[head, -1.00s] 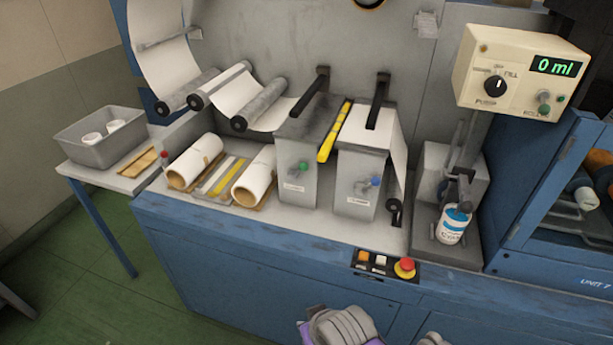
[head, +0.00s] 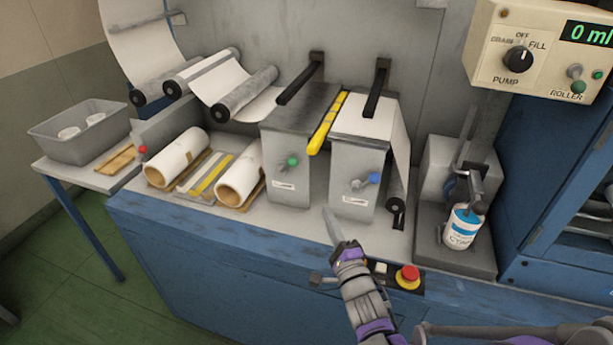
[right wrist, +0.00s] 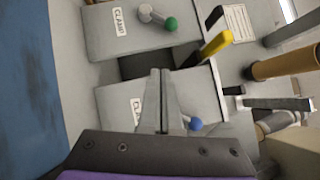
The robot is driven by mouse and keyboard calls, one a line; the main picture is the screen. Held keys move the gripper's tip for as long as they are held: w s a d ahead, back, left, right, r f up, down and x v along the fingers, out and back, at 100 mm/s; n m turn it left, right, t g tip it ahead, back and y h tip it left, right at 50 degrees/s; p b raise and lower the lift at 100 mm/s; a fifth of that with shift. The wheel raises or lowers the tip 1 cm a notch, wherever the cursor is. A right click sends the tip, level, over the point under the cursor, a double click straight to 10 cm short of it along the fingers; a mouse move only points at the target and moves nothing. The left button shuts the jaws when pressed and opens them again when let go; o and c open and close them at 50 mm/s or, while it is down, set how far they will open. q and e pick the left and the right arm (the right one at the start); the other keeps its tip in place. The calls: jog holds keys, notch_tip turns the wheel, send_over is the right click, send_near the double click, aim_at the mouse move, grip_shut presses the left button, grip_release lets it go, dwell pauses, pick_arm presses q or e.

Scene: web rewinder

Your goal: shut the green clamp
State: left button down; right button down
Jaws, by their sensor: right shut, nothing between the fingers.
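The green knob (head: 293,161) sits on a short grey lever on the front of the left grey box (head: 290,190). It also shows at the top of the right wrist view (right wrist: 171,24). A black bar (head: 300,78) sticks out from the wall above this box. A blue knob (head: 375,178) sits on the similar right box (head: 352,203); it also shows beside my fingers in the right wrist view (right wrist: 195,125). My right gripper (head: 330,213) is shut and empty, in front of the boxes and below the knobs. My left gripper is not in view.
A yellow bar (head: 327,122) lies between the boxes. A control panel with a red button (head: 407,277) is at the bench's front edge. White rolls (head: 240,172) lie left of the boxes. A labelled can (head: 462,226) stands at the right.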

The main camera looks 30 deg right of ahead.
aim_at(287, 166)
jog(key=shift+s+d+r+m+t, duration=0.1)
jog(key=shift+d+r+m+t, duration=0.15)
jog(key=shift+m+t, duration=0.2)
jog(key=x, duration=0.4)
jog(key=a+p+x, duration=0.1)
jog(key=x, duration=0.3)
jog(key=a+x, duration=0.1)
jog(key=x, duration=0.3)
jog(key=shift+w+r, duration=0.2)
jog(key=shift+w, duration=0.05)
jog(key=shift+w+a+r, duration=0.2)
jog(key=shift+w+a, duration=0.05)
jog(key=shift+w, duration=0.15)
jog(key=shift+w+p, duration=0.1)
jog(key=shift+p, duration=0.2)
